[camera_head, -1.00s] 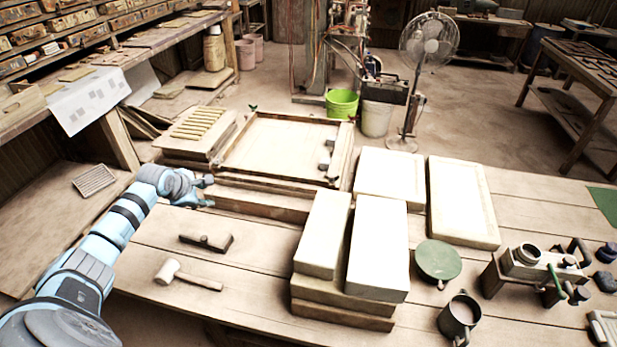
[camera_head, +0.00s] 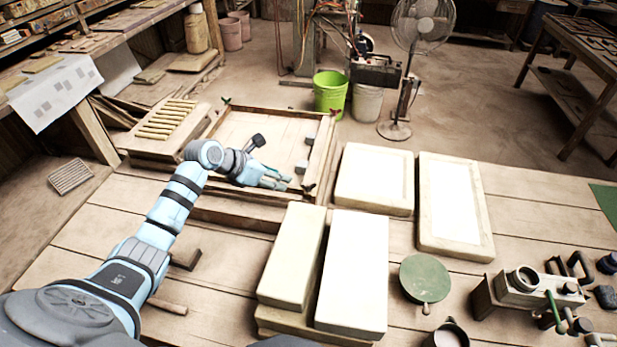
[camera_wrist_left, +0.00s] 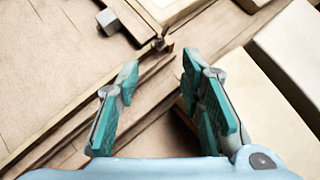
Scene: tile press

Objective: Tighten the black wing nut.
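The black wing nut (camera_head: 309,187) is small and dark, at the near right corner of the wooden frame (camera_head: 213,122) in the head view. In the left wrist view, a small dark piece that looks like it (camera_wrist_left: 158,44) sits at the frame's corner, just beyond the fingertips. My left gripper (camera_head: 284,182) reaches over the frame's near edge, a little left of the nut. In the left wrist view its teal-padded fingers (camera_wrist_left: 160,64) are apart with nothing between them. My right gripper is not in view.
Small grey blocks (camera_head: 300,167) lie by the frame's right side. Pale slabs (camera_head: 352,270) are stacked near right. A slatted board (camera_head: 150,151) lies to the left.

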